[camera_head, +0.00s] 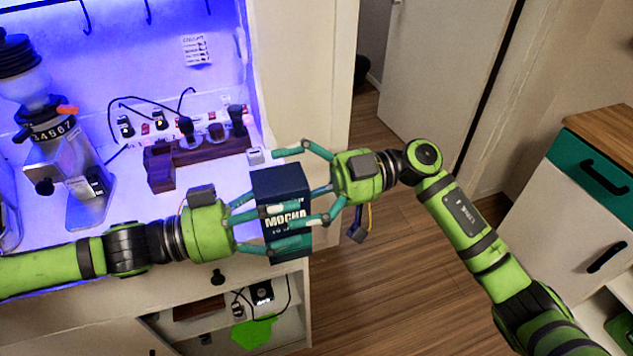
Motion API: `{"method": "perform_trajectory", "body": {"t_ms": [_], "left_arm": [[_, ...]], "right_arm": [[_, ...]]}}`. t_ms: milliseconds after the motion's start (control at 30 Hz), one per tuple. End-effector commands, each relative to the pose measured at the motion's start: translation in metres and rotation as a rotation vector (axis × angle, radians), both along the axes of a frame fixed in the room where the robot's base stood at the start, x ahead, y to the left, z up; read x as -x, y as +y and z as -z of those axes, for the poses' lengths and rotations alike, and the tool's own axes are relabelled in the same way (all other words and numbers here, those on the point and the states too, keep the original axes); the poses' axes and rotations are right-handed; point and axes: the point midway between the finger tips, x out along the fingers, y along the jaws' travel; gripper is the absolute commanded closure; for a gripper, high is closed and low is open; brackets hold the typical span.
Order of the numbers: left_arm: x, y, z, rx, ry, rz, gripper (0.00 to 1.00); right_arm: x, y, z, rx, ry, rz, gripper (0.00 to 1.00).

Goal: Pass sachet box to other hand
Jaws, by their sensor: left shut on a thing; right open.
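The sachet box (284,186) is dark navy with "MOCHA" printed in white. It is held up near the right front edge of the lit counter. My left gripper (285,228) comes in from the left and is shut on the lower part of the box, with its teal fingers across it. My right gripper (295,185) comes in from the right, with its teal fingers spread open. One finger is above the top right of the box and the other is low by its front. Whether the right fingers touch the box is not clear. The fingers partly cover the box's lower half.
A coffee grinder (60,140) stands on the counter at left. A brown wooden holder (165,165) with portafilter-like tools is behind the box. Cables and sockets line the back wall. An open shelf (290,325) is below. Wooden floor (400,270) is free to the right, before a white cabinet (560,200).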

Motion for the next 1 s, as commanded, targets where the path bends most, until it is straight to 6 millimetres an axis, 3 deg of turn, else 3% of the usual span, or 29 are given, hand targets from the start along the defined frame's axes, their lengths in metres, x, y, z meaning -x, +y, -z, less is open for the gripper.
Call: {"method": "perform_trajectory", "body": {"t_ms": [433,500,600,733,767,800,1000], "left_arm": [[0.0001,-0.0001,-0.0006,0.001,-0.001,0.001,0.62],[0.0001,-0.0001,-0.0006,0.001,-0.001,0.001,0.62],[0.0000,-0.0002,-0.0006,0.001,-0.001,0.001,0.62],[0.0001,-0.0003,-0.0005,0.001,-0.001,0.001,0.62],[0.0001,-0.0003,-0.0006,0.001,-0.001,0.001,0.17],[0.0001,-0.0003,-0.0006,0.001,-0.001,0.001,0.01],[0.0000,-0.0002,-0.0004,0.000,-0.001,0.000,0.00]], "right_arm": [[0.0028,0.0108,0.0000,0.001,0.000,0.000,0.00],[0.0028,0.0108,-0.0001,0.001,0.000,0.000,0.28],[0.0028,0.0107,-0.0001,0.001,0.000,0.000,0.61],[0.0031,0.0110,-0.0002,0.000,-0.001,-0.001,0.62],[0.0032,0.0110,-0.0008,-0.001,-0.001,-0.002,0.62],[0.0033,0.0111,-0.0008,-0.001,-0.001,-0.002,0.62],[0.0030,0.0108,-0.0007,0.000,-0.001,-0.001,0.62]]}}
